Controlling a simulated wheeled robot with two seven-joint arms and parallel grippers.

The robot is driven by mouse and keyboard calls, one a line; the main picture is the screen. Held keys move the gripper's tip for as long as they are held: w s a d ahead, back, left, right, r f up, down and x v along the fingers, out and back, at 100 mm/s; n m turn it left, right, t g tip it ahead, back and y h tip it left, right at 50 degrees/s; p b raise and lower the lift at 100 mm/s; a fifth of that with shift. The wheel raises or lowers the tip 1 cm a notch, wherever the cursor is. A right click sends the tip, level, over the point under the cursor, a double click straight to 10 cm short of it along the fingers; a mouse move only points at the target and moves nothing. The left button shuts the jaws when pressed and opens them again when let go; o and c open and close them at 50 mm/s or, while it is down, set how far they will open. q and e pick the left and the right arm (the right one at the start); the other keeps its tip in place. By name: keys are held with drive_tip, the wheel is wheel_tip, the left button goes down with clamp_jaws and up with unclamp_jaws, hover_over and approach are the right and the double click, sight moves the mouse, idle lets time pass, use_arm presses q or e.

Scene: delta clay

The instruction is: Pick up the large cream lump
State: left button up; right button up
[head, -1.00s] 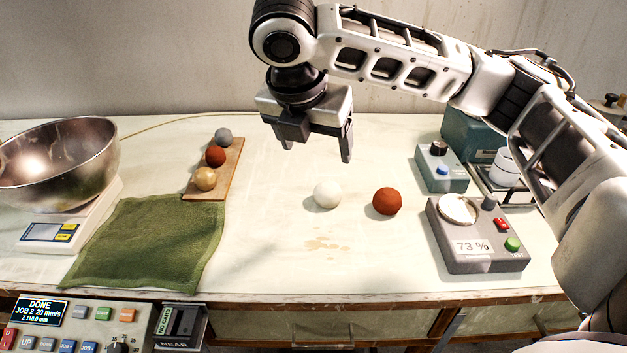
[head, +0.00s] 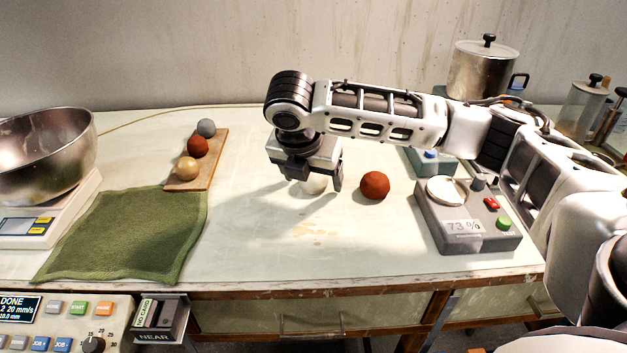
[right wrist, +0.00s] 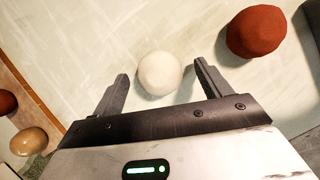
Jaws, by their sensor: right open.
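The large cream lump (head: 314,185) is a round ball on the table, partly hidden behind my right gripper in the head view. In the right wrist view the whole cream lump (right wrist: 159,73) shows, lying between the lines of the two fingers near their tips. My right gripper (head: 320,186) is open and empty, pointing down over the lump. In the right wrist view its fingers (right wrist: 160,80) stand apart on either side of the lump, with gaps at both sides. I cannot tell the exact height of the fingertips. My left gripper is not in view.
A red-brown ball (head: 374,185) lies just right of the gripper. A grey device (head: 466,225) stands farther right. A wooden board (head: 208,172) with three balls, a green cloth (head: 125,235) and a scale (head: 60,225) with a metal bowl (head: 45,150) are at left. The table's front middle is clear.

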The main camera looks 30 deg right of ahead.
drive_tip(key=shift+f, duration=0.2)
drive_tip(key=c, duration=1.1)
drive_tip(key=shift+c, duration=0.2)
drive_tip(key=shift+r, duration=0.1)
